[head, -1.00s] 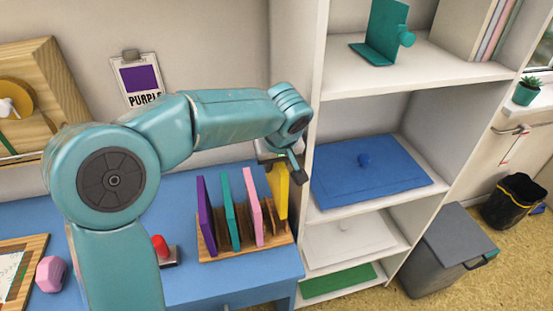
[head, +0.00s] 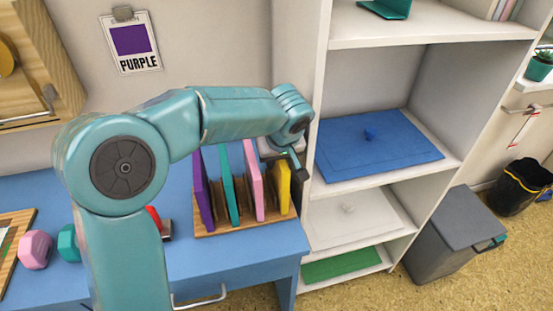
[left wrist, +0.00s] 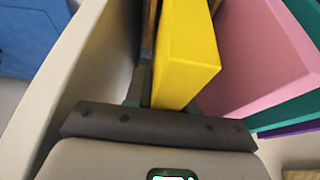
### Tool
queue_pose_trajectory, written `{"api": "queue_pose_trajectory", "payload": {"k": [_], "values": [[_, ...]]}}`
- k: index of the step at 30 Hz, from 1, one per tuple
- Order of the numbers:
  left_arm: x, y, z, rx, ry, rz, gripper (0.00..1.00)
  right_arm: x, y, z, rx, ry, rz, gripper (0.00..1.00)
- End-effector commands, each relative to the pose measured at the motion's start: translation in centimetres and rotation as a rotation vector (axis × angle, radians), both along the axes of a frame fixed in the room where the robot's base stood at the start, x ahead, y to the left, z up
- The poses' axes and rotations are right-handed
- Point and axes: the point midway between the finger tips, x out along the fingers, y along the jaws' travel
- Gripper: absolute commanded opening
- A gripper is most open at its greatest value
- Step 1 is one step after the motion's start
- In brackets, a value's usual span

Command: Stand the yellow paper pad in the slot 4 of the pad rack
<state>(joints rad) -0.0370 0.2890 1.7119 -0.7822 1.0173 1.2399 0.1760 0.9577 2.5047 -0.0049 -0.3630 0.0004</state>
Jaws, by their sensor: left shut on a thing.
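The yellow paper pad (head: 284,188) stands upright at the right end of the wooden pad rack (head: 215,230), right of the pink pad (head: 254,180). Its lower edge appears down among the rack's dividers; whether it touches the rack's base is hidden. My left gripper (head: 297,166) reaches over from behind and is shut on the yellow pad. In the left wrist view the yellow pad (left wrist: 186,50) rises from between the jaws (left wrist: 165,100), with the pink pad (left wrist: 262,55) close on its right. My right gripper is not in view.
Purple (head: 203,188) and teal (head: 229,184) pads stand farther left in the rack. A white shelf unit (head: 315,110) rises close to the right of my gripper. Pink (head: 36,249) and teal (head: 68,243) objects lie left on the blue desk (head: 235,260).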

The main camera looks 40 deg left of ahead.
Motion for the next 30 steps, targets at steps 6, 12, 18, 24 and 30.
{"api": "queue_pose_trajectory", "payload": {"k": [6, 12, 18, 24, 30], "values": [[0.0, 0.0, 0.0, -0.001, -0.002, 0.0, 0.0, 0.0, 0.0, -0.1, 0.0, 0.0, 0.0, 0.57], [0.0, 0.0, 0.0, 0.0, -0.001, 0.0, 0.0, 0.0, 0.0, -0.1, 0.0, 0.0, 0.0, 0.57], [0.0, 0.0, 0.0, 0.0, -0.001, 0.0, 0.53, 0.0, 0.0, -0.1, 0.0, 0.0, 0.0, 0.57], [0.0, 0.0, -0.1, 0.0, 0.0, 0.0, 0.53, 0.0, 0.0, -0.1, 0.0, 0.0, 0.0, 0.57], [-0.3, -0.4, 1.3, -0.001, -0.004, -0.001, 0.53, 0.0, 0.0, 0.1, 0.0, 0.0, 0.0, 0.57]]}}
